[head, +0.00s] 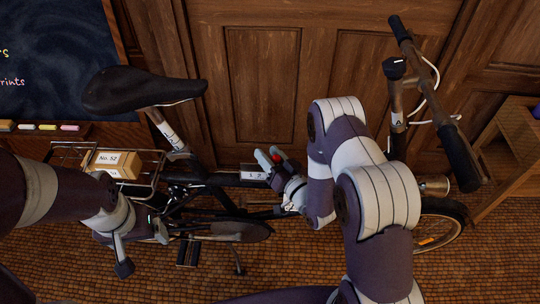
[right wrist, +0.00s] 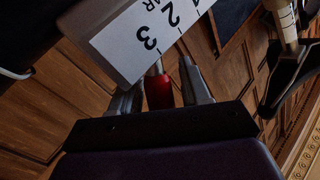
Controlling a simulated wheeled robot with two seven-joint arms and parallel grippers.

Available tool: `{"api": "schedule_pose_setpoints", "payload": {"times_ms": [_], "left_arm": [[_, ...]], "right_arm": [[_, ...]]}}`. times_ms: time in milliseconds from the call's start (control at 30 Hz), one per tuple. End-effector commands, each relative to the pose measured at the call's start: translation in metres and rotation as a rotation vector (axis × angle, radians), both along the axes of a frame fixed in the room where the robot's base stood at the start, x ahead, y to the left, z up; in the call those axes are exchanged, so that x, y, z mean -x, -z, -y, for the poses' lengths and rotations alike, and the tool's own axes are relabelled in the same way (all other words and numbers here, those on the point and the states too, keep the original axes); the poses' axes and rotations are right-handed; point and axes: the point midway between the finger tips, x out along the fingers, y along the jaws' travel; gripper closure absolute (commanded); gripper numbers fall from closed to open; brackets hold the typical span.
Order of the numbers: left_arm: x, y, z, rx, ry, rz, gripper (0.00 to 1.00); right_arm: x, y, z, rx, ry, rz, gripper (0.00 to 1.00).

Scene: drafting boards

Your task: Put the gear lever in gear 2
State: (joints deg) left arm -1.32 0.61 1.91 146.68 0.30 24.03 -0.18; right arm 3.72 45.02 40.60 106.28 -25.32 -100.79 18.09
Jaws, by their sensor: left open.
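The gear lever has a red knob (right wrist: 158,92), which also shows small in the head view (head: 276,158). Its thin stem meets the edge of a white label plate (right wrist: 140,35) printed with 1, 2 and 3. The stem is beside the 3, apart from the mark at the 2. My right gripper (right wrist: 160,95) has its two fingers on either side of the knob. I cannot tell whether they press on it. My left gripper (head: 142,249) is open and empty, low beside the bicycle's rear part.
The lever belongs to a bicycle with a black saddle (head: 140,90), a handlebar (head: 430,95) and a rear rack holding a box (head: 115,165). A wooden panelled wall (head: 262,85) stands behind. A wooden stand (head: 505,155) is at the right.

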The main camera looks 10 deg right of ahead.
Motion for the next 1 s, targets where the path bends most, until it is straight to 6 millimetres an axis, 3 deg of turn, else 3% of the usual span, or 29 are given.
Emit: {"api": "schedule_pose_setpoints", "payload": {"times_ms": [33, 100, 133, 267, 400, 567, 700, 933, 967, 1000], "left_arm": [[0.0, 0.0, 0.0, 0.0, 0.0, 0.0, 0.15], [0.0, 0.0, 0.0, 0.0, 0.0, 0.0, 0.15], [0.0, 0.0, 0.0, 0.0, 0.0, 0.0, 0.15], [0.0, -0.002, 0.0, 0.0, 0.0, 0.0, 0.15], [0.0, -0.032, 0.0, 0.0, 0.0, 0.0, 0.15], [0.0, -0.058, 0.0, 0.0, 0.0, 0.001, 0.15], [0.0, -0.061, 0.0, 0.0, 0.0, 0.0, 0.15], [0.0, -0.058, 0.0, 0.0, 0.0, 0.0, 0.15], [0.0, -0.058, 0.0, 0.0, 0.0, 0.0, 0.15], [0.0, -0.058, 0.0, 0.0, 0.0, 0.0, 0.15]], "right_arm": [[0.0, 0.0, 0.0, 0.0, 0.0, 0.0, 0.72], [0.0, 0.0, 0.0, 0.0, 0.0, 0.0, 0.95], [0.0, 0.0, 0.0, 0.0, 0.0, 0.0, 1.0], [0.0, -0.002, -0.001, 0.007, -0.001, -0.002, 1.0], [-0.003, -0.016, -0.012, 0.139, -0.003, -0.038, 1.0], [-0.008, -0.014, -0.031, 0.373, -0.006, -0.108, 1.0], [-0.01, -0.006, -0.037, 0.473, -0.001, -0.136, 1.0], [-0.01, -0.004, -0.036, 0.476, 0.0, -0.137, 1.0], [-0.01, -0.004, -0.036, 0.476, 0.0, -0.136, 0.67], [-0.01, -0.004, -0.036, 0.475, 0.0, -0.136, 0.54]]}}
